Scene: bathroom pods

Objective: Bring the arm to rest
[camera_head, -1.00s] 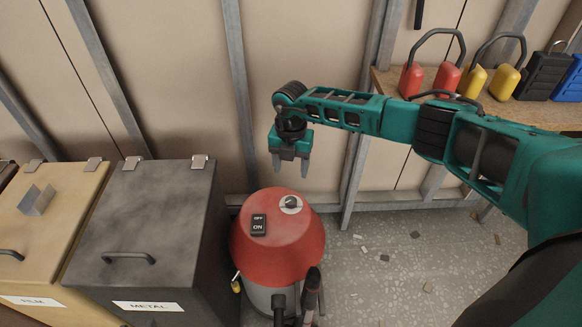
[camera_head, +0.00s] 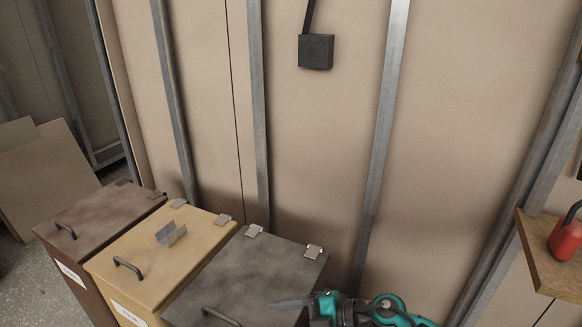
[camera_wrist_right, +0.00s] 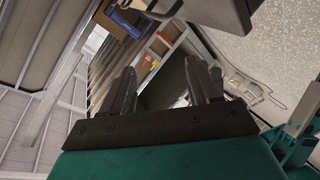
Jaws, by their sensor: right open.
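My right gripper (camera_head: 290,303) shows at the bottom edge of the head view, teal with grey fingers pointing left, just beside or above the right part of the grey bin's lid. Most of my right arm is cut off below the frame. In the right wrist view the two dark fingers of the gripper (camera_wrist_right: 163,88) stand apart, with nothing between them. My left arm and gripper are not in view.
A grey bin (camera_head: 265,262), a yellow bin (camera_head: 190,228) with a bent metal piece (camera_head: 171,234) on its lid, and a brown bin (camera_head: 110,212) stand along the wall. A wooden shelf (camera_head: 545,270) with a red object (camera_head: 566,240) is at the right.

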